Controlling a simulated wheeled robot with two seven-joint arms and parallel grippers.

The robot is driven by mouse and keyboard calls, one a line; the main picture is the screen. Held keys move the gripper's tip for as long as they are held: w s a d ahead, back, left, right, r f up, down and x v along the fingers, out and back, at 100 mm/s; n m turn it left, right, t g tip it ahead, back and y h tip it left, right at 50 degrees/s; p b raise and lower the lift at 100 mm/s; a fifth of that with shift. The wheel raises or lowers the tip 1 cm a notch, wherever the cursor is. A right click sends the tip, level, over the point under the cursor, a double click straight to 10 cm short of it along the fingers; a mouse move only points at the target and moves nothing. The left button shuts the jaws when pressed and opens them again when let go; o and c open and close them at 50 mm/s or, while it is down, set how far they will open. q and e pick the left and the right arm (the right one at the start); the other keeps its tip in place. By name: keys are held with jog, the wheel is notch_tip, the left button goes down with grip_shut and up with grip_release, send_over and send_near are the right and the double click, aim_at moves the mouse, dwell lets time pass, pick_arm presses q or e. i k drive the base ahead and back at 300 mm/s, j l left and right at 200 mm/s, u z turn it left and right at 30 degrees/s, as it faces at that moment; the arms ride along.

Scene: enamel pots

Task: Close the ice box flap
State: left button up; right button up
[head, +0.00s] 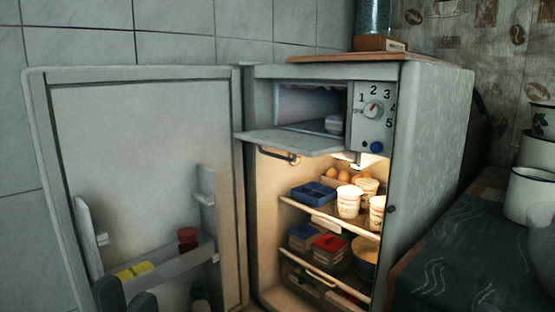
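The ice box flap (290,143) is a pale grey panel at the top of the open fridge. It is folded down, lies about level and sticks out in front of the ice box (310,105), whose inside shows. A metal handle (279,155) hangs under the flap's front part. My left gripper (128,292) shows as two dark fingertips at the bottom left edge, in front of the fridge door. The tips look apart with nothing between them, far below and left of the flap. The rest of it is cut off. My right gripper is not in view.
The fridge door (130,130) stands wide open to the left. A dial panel (373,115) is right of the ice box. Cups (348,203), eggs and boxes fill the shelves below the flap. A dark counter (465,250) with enamel pots (530,195) stands at the right.

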aim_at(308, 146)
jog(key=i+j+z, duration=0.5)
jog(key=j+z, duration=0.3)
jog(key=l, duration=0.1)
